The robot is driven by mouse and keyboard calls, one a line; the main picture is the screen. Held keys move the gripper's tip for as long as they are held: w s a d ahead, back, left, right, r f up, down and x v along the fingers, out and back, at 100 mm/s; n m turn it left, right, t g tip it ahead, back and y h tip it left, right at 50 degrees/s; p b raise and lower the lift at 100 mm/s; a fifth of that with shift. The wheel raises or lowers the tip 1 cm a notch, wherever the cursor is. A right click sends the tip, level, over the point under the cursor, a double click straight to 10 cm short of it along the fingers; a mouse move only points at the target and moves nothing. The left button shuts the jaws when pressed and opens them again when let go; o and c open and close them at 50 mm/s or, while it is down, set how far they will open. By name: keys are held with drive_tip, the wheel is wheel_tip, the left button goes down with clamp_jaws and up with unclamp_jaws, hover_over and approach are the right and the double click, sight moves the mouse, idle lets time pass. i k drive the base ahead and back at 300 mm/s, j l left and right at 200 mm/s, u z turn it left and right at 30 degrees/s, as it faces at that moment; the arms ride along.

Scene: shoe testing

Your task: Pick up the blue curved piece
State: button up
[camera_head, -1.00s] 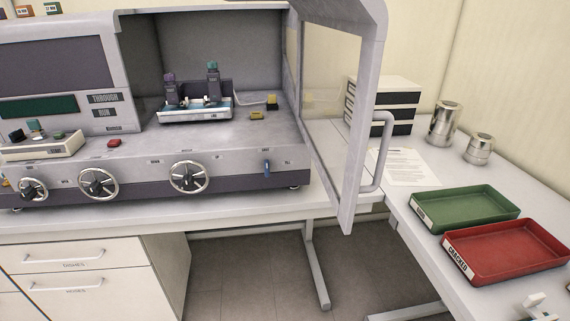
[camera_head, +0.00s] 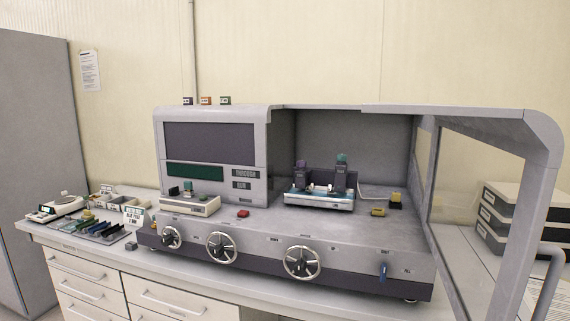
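Several small pieces, some of them blue and green (camera_head: 96,228), stand in a row on a dark tray at the left end of the counter. They are too small to tell which is curved. A small blue part (camera_head: 383,271) also shows on the front panel of the grey testing machine (camera_head: 345,262), at the right; its exact shape is unclear. My gripper is not in view.
The machine's chamber door (camera_head: 480,200) stands open at the right. A fixture (camera_head: 320,200) sits inside the chamber. A white scale (camera_head: 62,204) stands left of the tray. Drawers (camera_head: 170,297) are below the counter, and a tall grey cabinet (camera_head: 35,150) is at far left.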

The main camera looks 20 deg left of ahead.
sight(100, 227)
drive_tip(key=u, duration=1.75)
drive_tip(key=i+l+u, duration=0.25)
drive_tip(key=i, duration=0.3)
